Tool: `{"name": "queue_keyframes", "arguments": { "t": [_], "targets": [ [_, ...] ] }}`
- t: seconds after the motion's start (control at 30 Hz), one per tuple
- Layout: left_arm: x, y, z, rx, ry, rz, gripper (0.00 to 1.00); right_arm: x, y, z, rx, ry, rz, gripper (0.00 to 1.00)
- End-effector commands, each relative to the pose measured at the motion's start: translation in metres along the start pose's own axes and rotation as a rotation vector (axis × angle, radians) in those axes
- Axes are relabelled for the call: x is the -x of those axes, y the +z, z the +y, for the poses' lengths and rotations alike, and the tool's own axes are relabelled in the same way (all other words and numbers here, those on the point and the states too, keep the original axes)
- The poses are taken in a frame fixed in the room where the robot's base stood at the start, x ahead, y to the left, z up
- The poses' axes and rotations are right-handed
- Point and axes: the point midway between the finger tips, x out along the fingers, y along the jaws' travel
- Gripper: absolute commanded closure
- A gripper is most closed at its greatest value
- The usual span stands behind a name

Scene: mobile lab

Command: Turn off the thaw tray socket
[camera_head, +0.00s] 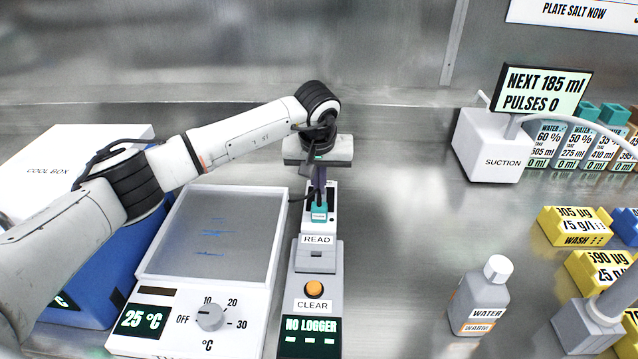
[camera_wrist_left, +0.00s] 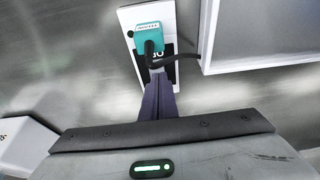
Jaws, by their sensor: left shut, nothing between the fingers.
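The thaw tray (camera_head: 212,235) is a white unit with a grey plate, a dial and a 25 °C display. In the left wrist view, the teal plug (camera_wrist_left: 147,32) sits at the socket's far end and a black switch area (camera_wrist_left: 168,52) with partly hidden lettering lies nearer. My left gripper (camera_wrist_left: 158,80) is shut and empty, its fingertips over the socket by the switch area. I cannot tell whether they touch it. My right gripper is out of view.
A logger reader (camera_head: 317,257) with an orange CLEAR button stands in front of the socket. The coolbox (camera_head: 75,165) is at left. A water bottle (camera_head: 480,297), suction unit (camera_head: 490,145) and yellow blocks (camera_head: 572,226) are at right. The bench between reader and bottle is clear.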

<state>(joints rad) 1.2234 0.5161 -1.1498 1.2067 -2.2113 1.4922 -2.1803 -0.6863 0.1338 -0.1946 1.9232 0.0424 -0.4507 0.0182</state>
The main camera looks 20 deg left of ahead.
Motion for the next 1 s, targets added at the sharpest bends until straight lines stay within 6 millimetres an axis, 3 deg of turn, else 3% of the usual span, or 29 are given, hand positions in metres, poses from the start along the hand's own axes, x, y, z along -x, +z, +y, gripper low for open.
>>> {"name": "queue_keyframes", "arguments": {
  "t": [0.23, 0.27, 0.6, 0.8, 1.0],
  "targets": [
    [0.052, -0.012, -0.002, 0.003, 0.000, 0.004, 1.00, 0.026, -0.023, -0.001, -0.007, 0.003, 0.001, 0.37],
    [0.051, -0.007, -0.002, 0.001, 0.001, 0.005, 1.00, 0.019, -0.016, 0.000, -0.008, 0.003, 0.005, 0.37],
    [0.117, 0.013, -0.002, 0.002, 0.000, 0.004, 1.00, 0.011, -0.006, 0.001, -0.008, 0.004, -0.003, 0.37],
    [0.133, 0.018, -0.002, 0.004, -0.001, 0.002, 1.00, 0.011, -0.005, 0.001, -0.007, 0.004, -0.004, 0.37],
    [0.135, 0.018, -0.002, 0.004, -0.001, 0.001, 1.00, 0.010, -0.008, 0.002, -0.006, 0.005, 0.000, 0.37]
  ]
}}
